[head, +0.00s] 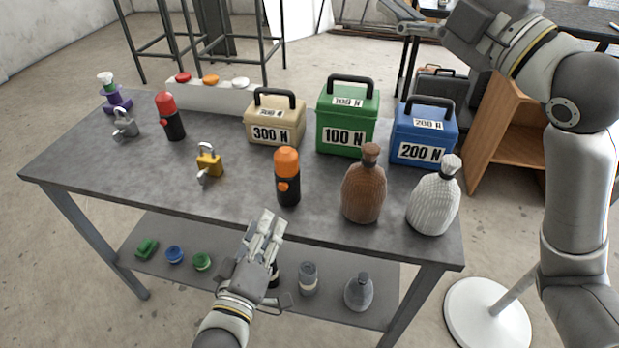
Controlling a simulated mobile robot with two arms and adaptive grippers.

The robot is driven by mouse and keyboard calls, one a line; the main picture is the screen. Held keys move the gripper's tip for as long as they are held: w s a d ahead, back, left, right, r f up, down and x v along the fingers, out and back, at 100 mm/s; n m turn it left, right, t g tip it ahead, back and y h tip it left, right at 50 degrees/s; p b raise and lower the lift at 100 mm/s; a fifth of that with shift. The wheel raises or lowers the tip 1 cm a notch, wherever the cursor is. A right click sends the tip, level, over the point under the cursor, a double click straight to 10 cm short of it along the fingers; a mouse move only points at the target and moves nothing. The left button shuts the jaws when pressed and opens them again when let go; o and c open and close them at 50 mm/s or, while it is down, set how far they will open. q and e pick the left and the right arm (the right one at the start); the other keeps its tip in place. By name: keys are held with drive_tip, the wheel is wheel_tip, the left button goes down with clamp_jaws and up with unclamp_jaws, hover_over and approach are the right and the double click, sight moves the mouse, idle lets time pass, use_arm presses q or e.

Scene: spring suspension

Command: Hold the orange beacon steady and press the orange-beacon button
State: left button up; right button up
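The orange beacon (288,190) stands upright near the table's front edge, with a black body and an orange cap. A small orange button (283,186) sits on its side. A white box (200,95) at the table's back left carries a red, an orange (210,79) and a white round top. My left gripper (273,219) is in front of the table edge, below and left of the orange beacon, apart from it; its finger gap is unclear. My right gripper (398,14) is high at the upper right, far from the beacon, partly at the picture's edge.
A red-capped beacon (170,117), a yellow padlock (208,161) and a grey padlock (124,124) stand left. Beige (275,119), green (346,118) and blue (423,134) weights stand behind. Brown (364,188) and white (434,200) bottles stand right. A lower shelf (225,268) holds several small items.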

drive_tip(key=w+a+f+m+g, duration=0.1)
drive_tip(key=w+a+f+m, duration=0.25)
drive_tip(key=f, duration=0.55)
drive_tip(key=m+g, duration=0.2)
drive_tip(key=m, duration=1)
approach(294, 167)
drive_tip(key=shift+n, duration=0.25)
drive_tip(key=x, duration=0.5)
drive_tip(key=shift+r, duration=0.2)
drive_tip(key=shift+w+a+f, duration=0.15)
drive_tip(key=shift+w, duration=0.05)
drive_tip(key=shift+x, duration=3.6)
drive_tip(key=shift+f, duration=0.1)
use_arm(q)
drive_tip(key=shift+c, duration=0.4)
use_arm(e)
drive_tip(key=c, duration=1.2)
use_arm(q)
clamp_jaws()
